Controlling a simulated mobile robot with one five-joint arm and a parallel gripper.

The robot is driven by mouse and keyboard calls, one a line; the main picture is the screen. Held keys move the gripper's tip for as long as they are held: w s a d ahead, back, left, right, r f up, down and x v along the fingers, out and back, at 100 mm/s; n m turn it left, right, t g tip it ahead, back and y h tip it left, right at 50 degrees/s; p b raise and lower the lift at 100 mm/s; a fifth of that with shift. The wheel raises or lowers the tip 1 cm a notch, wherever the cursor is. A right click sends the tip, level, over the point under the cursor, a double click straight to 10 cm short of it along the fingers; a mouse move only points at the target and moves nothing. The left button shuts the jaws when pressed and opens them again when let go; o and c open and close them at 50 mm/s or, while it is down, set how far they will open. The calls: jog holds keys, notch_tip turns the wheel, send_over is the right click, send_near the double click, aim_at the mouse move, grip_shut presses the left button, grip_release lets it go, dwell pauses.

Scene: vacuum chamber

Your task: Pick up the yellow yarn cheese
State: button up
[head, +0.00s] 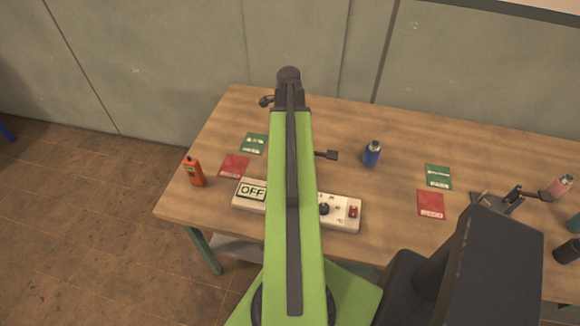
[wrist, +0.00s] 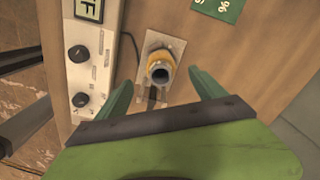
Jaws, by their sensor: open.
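In the wrist view, a small round yellow piece (wrist: 161,60), which looks like the yellow yarn cheese, surrounds a grey tube with a dark hole. It sits on a pale metal fixture (wrist: 174,46) on the wooden table. My gripper (wrist: 160,68) is open, with one green finger on each side of the piece and visible gaps to both. I cannot tell the height of the fingertips over the table. In the head view, my arm hides the yellow piece and the gripper.
A white control box (head: 345,212) with an OFF display and knobs lies close by on the table (head: 400,150). Red and green cards (head: 431,204), an orange handheld device (head: 194,172), a blue bottle (head: 372,154) and a pink bottle (head: 557,187) are around. A wall stands behind.

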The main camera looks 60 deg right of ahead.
notch_tip(320, 180, down, 9)
jog(key=b, duration=0.7)
jog(key=shift+s+d+r, duration=0.1)
jog(key=shift+d+r, duration=0.05)
jog(key=shift+r, duration=0.2)
jog(key=c, duration=1.7)
notch_tip(320, 180, up, 10)
jog(key=p, duration=1)
jog(key=shift+r+p, duration=0.2)
jog(key=shift+p, duration=0.15)
